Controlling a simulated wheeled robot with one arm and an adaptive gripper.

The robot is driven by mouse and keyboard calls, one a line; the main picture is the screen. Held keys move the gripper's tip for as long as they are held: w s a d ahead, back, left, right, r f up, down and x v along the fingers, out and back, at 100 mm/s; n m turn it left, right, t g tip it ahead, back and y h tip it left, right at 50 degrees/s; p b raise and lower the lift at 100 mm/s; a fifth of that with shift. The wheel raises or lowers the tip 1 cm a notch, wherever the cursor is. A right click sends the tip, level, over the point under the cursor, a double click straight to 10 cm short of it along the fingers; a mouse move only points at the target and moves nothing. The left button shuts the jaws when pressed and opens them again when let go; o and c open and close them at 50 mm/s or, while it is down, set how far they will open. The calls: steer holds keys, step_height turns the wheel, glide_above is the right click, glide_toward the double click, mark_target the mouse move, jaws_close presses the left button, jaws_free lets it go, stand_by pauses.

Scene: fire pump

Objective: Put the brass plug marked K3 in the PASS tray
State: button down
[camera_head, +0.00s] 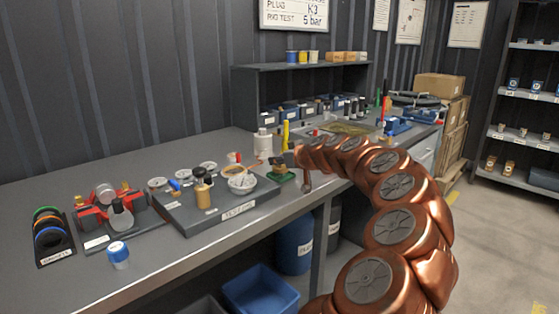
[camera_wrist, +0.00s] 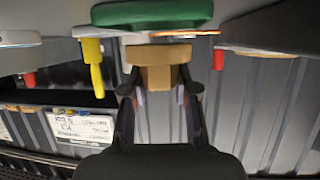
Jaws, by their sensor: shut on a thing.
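In the wrist view my gripper (camera_wrist: 160,88) is shut on a tan, brass-coloured piece (camera_wrist: 160,54) with a wide head and narrower faceted body; no K3 mark is readable on it. A green, rounded piece (camera_wrist: 150,12) lies right beyond it; I cannot tell if they touch. In the head view my arm reaches over the bench, and my gripper (camera_head: 297,158) is small and partly hidden by my arm. The green piece (camera_head: 281,174) sits on the bench just left of it. I cannot read the word PASS on any tray.
A grey labelled board (camera_head: 222,206) with gauges and fittings lies left on the bench (camera_head: 150,262). A yellow upright piece (camera_head: 285,134) and white container (camera_head: 263,143) stand close behind the green piece.

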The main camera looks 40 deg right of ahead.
steer(key=shift+a+f+b, duration=0.1)
steer(key=shift+f+b, duration=0.75)
steer(key=c, duration=1.2)
jaws_free()
steer(key=shift+c, duration=0.2)
steer(key=o, duration=0.3)
steer(key=shift+a+f, duration=0.1)
steer(key=shift+f, duration=0.1)
steer(key=shift+o, duration=0.3)
steer(key=shift+f, duration=0.15)
steer(key=shift+a, duration=0.1)
steer(key=shift+r+p, duration=0.5)
steer(key=shift+p, duration=0.4)
steer(key=r+v, duration=0.1)
steer(key=v, duration=1.1)
steer(key=shift+d, duration=0.35)
steer(key=shift+r, duration=0.15)
